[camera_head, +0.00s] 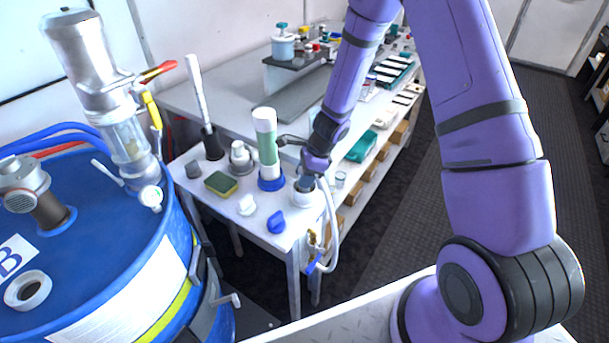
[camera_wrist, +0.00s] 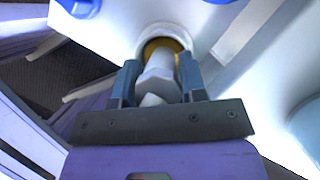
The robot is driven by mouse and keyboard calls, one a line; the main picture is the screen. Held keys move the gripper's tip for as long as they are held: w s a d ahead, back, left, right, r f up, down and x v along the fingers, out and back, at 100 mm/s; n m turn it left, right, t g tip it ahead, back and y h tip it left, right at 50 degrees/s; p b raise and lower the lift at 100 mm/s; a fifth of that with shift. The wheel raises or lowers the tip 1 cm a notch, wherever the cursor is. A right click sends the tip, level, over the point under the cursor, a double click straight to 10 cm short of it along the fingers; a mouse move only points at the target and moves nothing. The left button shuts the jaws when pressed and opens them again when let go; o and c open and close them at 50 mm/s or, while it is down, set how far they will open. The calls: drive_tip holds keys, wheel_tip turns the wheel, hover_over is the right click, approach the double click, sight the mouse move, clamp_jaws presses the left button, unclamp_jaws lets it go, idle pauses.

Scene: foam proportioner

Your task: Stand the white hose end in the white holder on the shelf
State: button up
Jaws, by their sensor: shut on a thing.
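My gripper (camera_head: 305,184) is shut on the white hose end (camera_wrist: 160,80), which lies between its two blue-grey fingers in the wrist view. The white holder (camera_head: 301,198) is a short round cup at the right end of the small white shelf (camera_head: 262,236). In the wrist view the holder's rim (camera_wrist: 198,50) surrounds a yellow-brown inside, and the hose end lines up with it. I cannot tell how deep the end sits in the cup. The white hose (camera_head: 334,225) loops down from my gripper past the shelf's right edge.
A blue drum (camera_head: 95,240) is at the left. A long bench (camera_head: 235,90) runs behind.

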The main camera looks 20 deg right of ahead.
drive_tip(key=shift+f, duration=0.45)
drive_tip(key=o, duration=0.8)
drive_tip(key=v, duration=1.1)
idle(0.3)
drive_tip(key=shift+d+r, duration=0.1)
idle(0.4)
